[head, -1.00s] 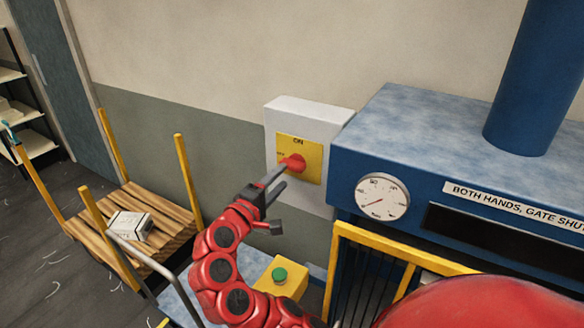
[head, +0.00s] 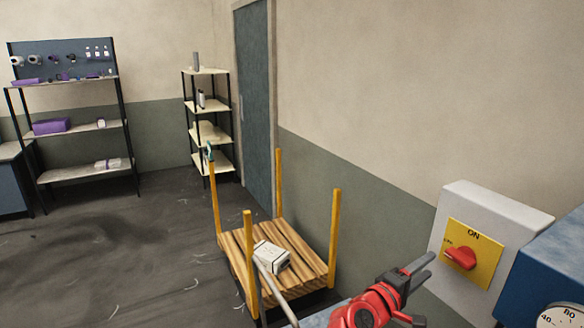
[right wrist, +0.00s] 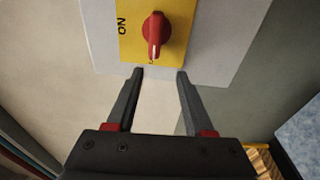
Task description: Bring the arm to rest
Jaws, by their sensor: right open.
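My right gripper (head: 431,266) is open and empty, held left of the switch box in the head view. In the right wrist view its two fingers (right wrist: 160,74) stand apart, with nothing between them. The red knob (head: 460,258) sits on a yellow plate (head: 488,243) on a grey wall box (head: 508,207). The knob also shows in the right wrist view (right wrist: 155,35), ahead of the fingertips and apart from them. It lies crosswise, away from the ON mark at the top; the small mark at its left is unreadable. My left gripper is not in view.
A wooden cart (head: 240,263) with yellow posts and a white box (head: 272,256) stands below, left of my arm. The blue machine (head: 550,260) is at the right edge. Shelves (head: 205,107) and a door (head: 257,100) are farther back. Open floor lies at left.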

